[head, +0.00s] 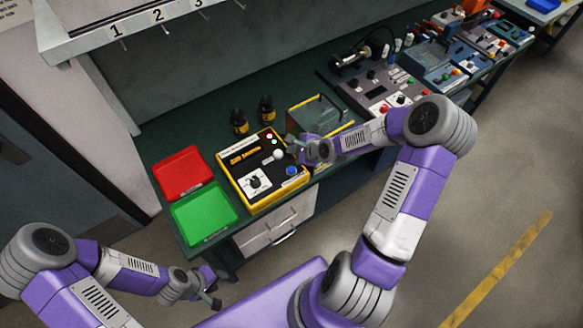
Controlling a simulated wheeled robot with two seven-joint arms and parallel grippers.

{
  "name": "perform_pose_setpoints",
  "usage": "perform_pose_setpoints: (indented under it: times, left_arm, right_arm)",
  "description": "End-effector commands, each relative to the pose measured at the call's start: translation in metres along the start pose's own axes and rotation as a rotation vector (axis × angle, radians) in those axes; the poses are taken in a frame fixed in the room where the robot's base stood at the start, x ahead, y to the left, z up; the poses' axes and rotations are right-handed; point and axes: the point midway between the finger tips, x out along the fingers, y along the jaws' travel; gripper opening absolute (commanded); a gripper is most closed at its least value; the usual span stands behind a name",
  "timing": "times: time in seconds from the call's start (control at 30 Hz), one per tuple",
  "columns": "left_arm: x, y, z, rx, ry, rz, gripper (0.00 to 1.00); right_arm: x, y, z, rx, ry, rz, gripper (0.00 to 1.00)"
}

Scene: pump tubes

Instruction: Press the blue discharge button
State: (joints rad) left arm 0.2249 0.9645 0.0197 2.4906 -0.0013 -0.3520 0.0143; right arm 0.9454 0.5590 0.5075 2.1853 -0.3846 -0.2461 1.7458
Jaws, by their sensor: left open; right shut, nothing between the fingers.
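The blue discharge button (291,170) sits near the right front corner of the top panel of a yellow-edged pump box (264,204). The panel also carries a dark knob on a white plate, a white round part and small lights. My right gripper (289,141) is shut and empty over the back right part of the box, behind the blue button in the picture. I cannot tell its height above the panel. My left gripper (214,292) is open and empty, low in front of the bench and away from the box.
A red tray (182,172) and a green tray (204,214) lie left of the box. Two dark bottles (239,122) stand behind it. A clear-lidded container (322,114) and a grey control panel (376,88) stand to the right. Drawers (275,228) are below the bench.

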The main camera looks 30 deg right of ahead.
Motion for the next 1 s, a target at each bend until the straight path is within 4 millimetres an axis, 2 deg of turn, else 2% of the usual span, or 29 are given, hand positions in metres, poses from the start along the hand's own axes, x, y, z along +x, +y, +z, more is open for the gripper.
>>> perform_pose_setpoints:
  times: [0.37, 0.57, 0.87, 1.0]
  left_arm:
    - [0.007, -0.003, 0.0, 0.0, 0.0, 0.0, 0.43]
    - [0.024, -0.009, -0.001, 0.0, 0.0, 0.0, 0.43]
    - [0.061, -0.023, -0.003, 0.0, 0.0, 0.0, 0.43]
    - [0.069, -0.026, -0.003, 0.0, 0.0, 0.0, 0.43]
  right_arm:
    - [0.006, 0.004, -0.003, -0.002, -0.001, 0.001, 0.0]
    - [0.019, 0.014, -0.013, -0.002, -0.001, 0.001, 0.0]
    - [0.047, 0.035, -0.034, -0.002, 0.0, 0.001, 0.0]
    - [0.057, 0.042, -0.041, -0.001, -0.001, 0.002, 0.0]
